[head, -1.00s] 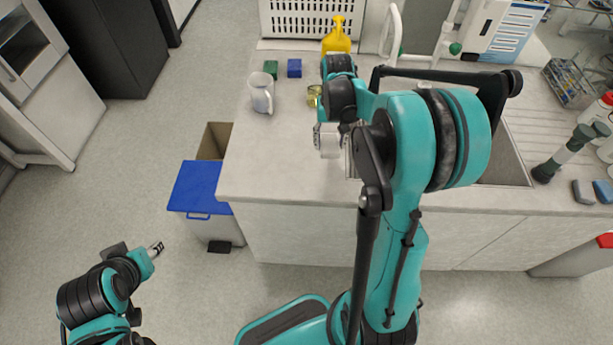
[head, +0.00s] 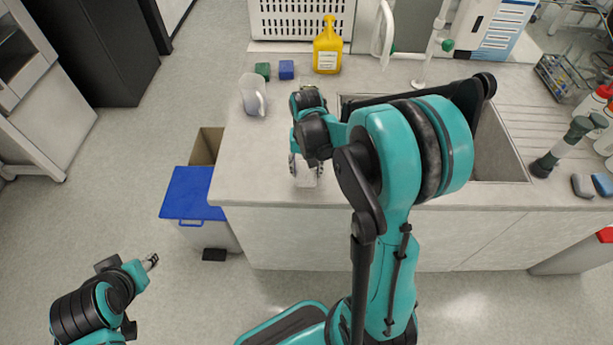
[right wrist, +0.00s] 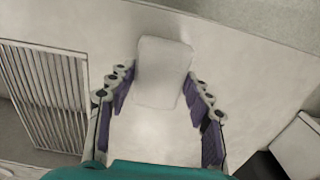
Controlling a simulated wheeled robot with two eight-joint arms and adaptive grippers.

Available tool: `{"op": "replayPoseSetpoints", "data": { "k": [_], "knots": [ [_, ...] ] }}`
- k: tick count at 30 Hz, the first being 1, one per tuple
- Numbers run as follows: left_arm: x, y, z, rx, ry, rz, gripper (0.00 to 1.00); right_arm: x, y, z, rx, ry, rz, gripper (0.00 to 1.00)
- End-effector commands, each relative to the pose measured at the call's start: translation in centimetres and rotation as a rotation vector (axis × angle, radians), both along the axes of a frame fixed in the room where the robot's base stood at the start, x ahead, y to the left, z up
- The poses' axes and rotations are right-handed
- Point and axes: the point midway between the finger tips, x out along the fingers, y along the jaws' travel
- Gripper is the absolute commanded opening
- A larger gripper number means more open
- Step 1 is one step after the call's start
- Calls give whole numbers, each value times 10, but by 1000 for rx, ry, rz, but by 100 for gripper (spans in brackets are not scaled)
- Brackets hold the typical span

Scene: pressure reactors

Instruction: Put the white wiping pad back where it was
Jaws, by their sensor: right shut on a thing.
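The white wiping pad (right wrist: 163,72) is a small rounded block between the two purple-lined fingers of my right gripper (right wrist: 158,88) in the right wrist view. The gripper is shut on it. In the head view, my right gripper (head: 305,162) points down over the counter's front part, with the pad (head: 306,179) at its tips, close to the worktop. I cannot tell whether the pad touches the worktop (head: 255,165). My left gripper (head: 151,261) is low at left, away from the counter; its jaws are too small to read.
A clear jug (head: 252,94), green sponge (head: 262,71), blue sponge (head: 286,69) and yellow bottle (head: 328,48) stand behind my right gripper. The sink (head: 497,150) is to the right. A blue-lidded bin (head: 192,194) stands left of the counter. The counter's front left is clear.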

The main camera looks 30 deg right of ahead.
Motion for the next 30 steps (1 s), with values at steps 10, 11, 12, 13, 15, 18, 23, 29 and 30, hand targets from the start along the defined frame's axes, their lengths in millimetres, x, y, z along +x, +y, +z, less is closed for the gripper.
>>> {"op": "replayPoseSetpoints", "data": {
  "k": [10, 11, 12, 13, 15, 18, 23, 29, 30],
  "knots": [
    [0, 0, -14, 0, 0, 0, 40, 0, -1, -31, 0, 0, 0, 23],
    [0, 0, -14, 0, 0, 0, 40, 0, -1, -31, 0, 0, 0, 23],
    [0, 0, -14, 0, 0, 0, 40, 0, -1, -31, 0, 0, 0, 23],
    [0, 0, -14, 0, 0, 0, 40, 0, -1, -31, 0, 0, 0, 23],
    [0, 0, -16, 0, 0, 0, 40, 0, -1, -33, 0, 0, 0, 23],
    [0, 0, -18, 0, 0, 0, 40, 0, -1, -35, 0, 0, 0, 56],
    [0, 0, -17, 0, 0, 0, 40, 0, -1, -34, 0, 0, 0, 71],
    [0, 0, -17, 0, 0, 0, 40, 0, -1, -34, 0, 0, 0, 71],
    [0, 0, -16, 0, 0, 0, 40, 0, -1, -33, 0, 0, 0, 71]
  ]
}}
